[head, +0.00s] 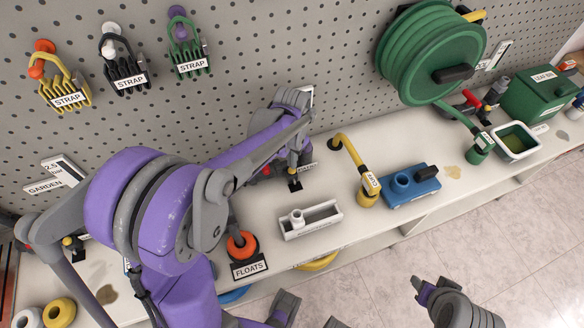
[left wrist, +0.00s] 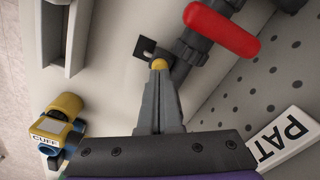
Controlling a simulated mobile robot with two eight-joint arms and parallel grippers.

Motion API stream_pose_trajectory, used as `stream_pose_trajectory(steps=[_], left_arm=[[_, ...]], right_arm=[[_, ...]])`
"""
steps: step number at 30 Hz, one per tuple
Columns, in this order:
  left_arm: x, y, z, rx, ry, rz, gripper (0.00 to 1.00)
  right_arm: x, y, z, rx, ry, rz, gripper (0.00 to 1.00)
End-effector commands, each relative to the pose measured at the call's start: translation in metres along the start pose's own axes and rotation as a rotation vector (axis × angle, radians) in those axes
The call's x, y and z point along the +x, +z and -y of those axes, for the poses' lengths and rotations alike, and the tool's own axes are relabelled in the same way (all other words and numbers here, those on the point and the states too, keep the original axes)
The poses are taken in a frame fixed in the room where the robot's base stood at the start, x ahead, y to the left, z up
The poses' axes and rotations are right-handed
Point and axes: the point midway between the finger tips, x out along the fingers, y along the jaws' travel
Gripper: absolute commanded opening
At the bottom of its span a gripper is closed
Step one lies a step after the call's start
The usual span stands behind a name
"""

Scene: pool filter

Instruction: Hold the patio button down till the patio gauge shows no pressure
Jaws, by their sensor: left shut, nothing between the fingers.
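The patio button is a yellow knob (left wrist: 160,64) on a dark fitting, right at the fingertips in the left wrist view. My left gripper (left wrist: 159,74) is shut and empty, its tips against or very near the knob; I cannot tell how far it is pressed. In the head view my left gripper (head: 293,163) reaches down to the bench beside the wall, with its arm covering much of that spot. A plate lettered "PAT" (left wrist: 284,138) is partly cut off in the left wrist view. No patio gauge reading is visible. My right gripper (head: 433,286) is at the lower right, its opening unclear.
A red valve handle (left wrist: 222,32) lies close to the fingers. A white bracket (head: 311,219), a yellow hose with a cuff (head: 368,189) and a blue block (head: 411,188) stand on the bench. An orange ring (head: 241,245) stands by the floats sign. The floor at right is clear.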

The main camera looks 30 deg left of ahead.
Motion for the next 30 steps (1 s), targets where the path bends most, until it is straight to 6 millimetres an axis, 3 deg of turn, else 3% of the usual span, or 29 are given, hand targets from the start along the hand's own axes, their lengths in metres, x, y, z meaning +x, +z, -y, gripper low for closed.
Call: stream_pose_trajectory(steps=[30], left_arm=[[0.014,0.0,0.0,0.0,0.0,0.0,0.0]], right_arm=[[0.009,0.007,0.0,0.0,0.0,0.004,0.5]])
